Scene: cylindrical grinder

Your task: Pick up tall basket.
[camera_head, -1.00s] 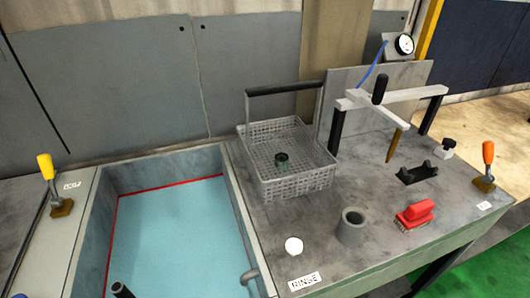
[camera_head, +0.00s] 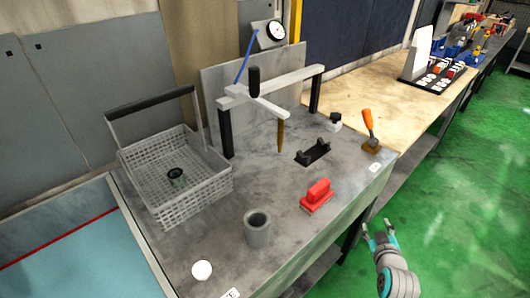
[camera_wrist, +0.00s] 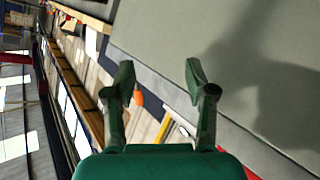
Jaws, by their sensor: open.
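The tall basket (camera_head: 190,201) is a grey mesh basket with a raised black-topped handle (camera_head: 151,101). It stands on the grey bench at the left in the head view, beside the blue-lined basin. A small dark green ring-like part (camera_head: 177,177) lies inside it. My gripper (camera_head: 377,228) is at the lower right of the head view, over the green floor and off the bench's right edge, far from the basket. Its two fingers (camera_wrist: 160,85) are spread and empty in the wrist view. The basket cannot be made out in the wrist view.
The basin (camera_head: 75,262) lies left of the basket. A grey cup (camera_head: 257,232), white ball (camera_head: 202,270), red brush (camera_head: 317,196), black cradle (camera_head: 313,152) and orange-handled lever (camera_head: 369,130) stand on the bench. A frame with a crossbar (camera_head: 270,96) rises behind. The green floor is open at right.

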